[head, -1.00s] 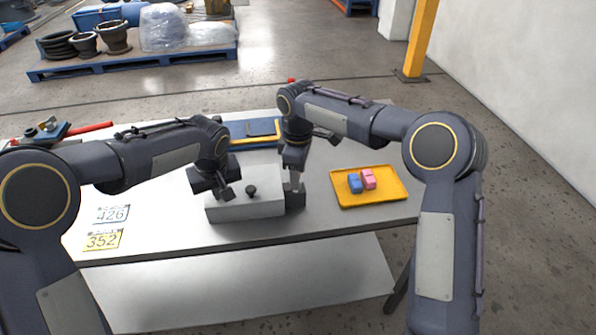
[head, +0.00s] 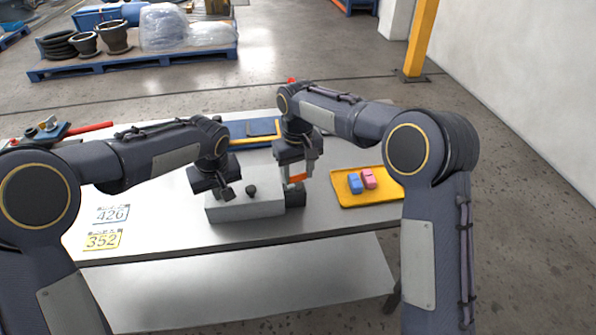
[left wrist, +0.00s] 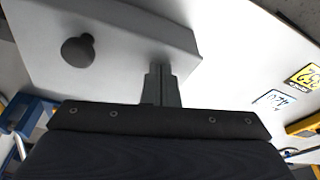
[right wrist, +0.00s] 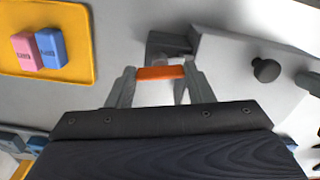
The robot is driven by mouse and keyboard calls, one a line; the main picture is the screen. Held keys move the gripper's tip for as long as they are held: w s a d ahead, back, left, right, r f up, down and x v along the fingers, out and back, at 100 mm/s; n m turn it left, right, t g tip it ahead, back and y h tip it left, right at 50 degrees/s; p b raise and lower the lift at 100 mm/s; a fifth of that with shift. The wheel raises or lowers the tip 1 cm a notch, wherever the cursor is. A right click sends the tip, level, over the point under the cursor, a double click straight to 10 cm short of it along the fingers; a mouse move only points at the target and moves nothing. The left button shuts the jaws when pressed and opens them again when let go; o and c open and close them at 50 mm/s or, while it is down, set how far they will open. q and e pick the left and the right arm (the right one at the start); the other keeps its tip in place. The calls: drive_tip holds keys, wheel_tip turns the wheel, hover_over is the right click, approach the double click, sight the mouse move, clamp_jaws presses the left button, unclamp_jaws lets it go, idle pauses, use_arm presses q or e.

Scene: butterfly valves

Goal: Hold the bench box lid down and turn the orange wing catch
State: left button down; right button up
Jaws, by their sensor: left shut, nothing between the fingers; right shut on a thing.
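The grey bench box (head: 245,208) stands on the table with a black knob (head: 252,190) on its lid. The orange wing catch (head: 298,178) is at the box's right end, above a dark block (head: 295,197). My left gripper (head: 228,194) is shut and empty, its tips at the lid left of the knob; in the left wrist view the shut fingers (left wrist: 160,72) meet the lid's surface near its edge. My right gripper (right wrist: 160,76) is shut on the orange wing catch (right wrist: 160,73), one finger on each end of it.
A yellow tray (head: 375,200) with a blue block (head: 355,183) and a pink block (head: 369,178) lies to the right of the box. Number plates (head: 103,239) lie at the left. A blue case (head: 235,131) and a red-handled valve (head: 90,127) are behind.

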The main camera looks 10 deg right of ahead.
sight(298, 175)
use_arm(q)
drive_tip(key=shift+s+f, duration=0.15)
drive_tip(key=shift+f, duration=0.15)
use_arm(e)
drive_tip(key=shift+s+f+m, duration=0.1)
drive_tip(key=shift+m, duration=1.2)
drive_tip(key=o, duration=1)
wheel_tip(298, 175, up, 12)
